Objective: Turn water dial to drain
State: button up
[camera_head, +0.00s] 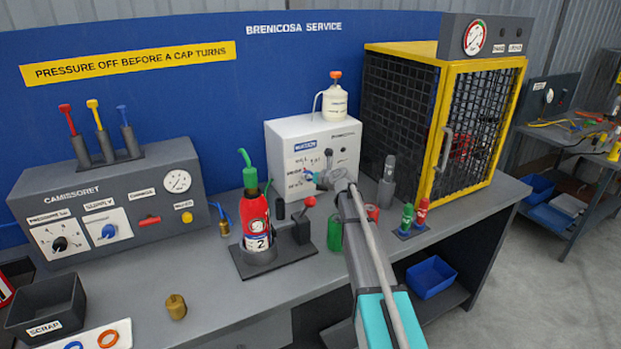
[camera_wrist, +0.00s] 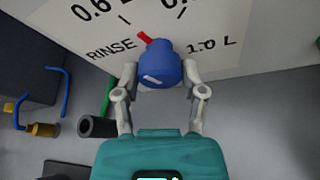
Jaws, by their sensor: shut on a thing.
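The water dial is a blue knob (camera_wrist: 160,62) on the front of a white box (camera_head: 340,135). It also shows in the head view (camera_head: 309,174), partly hidden by my gripper. In the wrist view its red pointer (camera_wrist: 145,37) points up and left, its tip beside the end of the word RINSE. Marks 0.6 L and 1.0 L are also readable; I see no drain label in the wrist view. My gripper (camera_wrist: 161,76) is shut on the knob, one finger on each side. It also shows in the head view (camera_head: 322,180).
A red extinguisher (camera_head: 256,222) stands in a holder left of my arm. A black lever block (camera_head: 302,225) and a green can (camera_head: 335,234) are close by. A yellow-framed mesh cage (camera_head: 432,125) stands to the right. A white jug (camera_head: 334,103) sits on the box.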

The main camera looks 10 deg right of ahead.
jog(key=shift+w, duration=0.1)
dwell(0.8)
jog(key=o, duration=1.1)
jog(key=shift+o, duration=0.2)
jog(key=shift+s+r, duration=0.1)
jog(key=shift+s, duration=0.1)
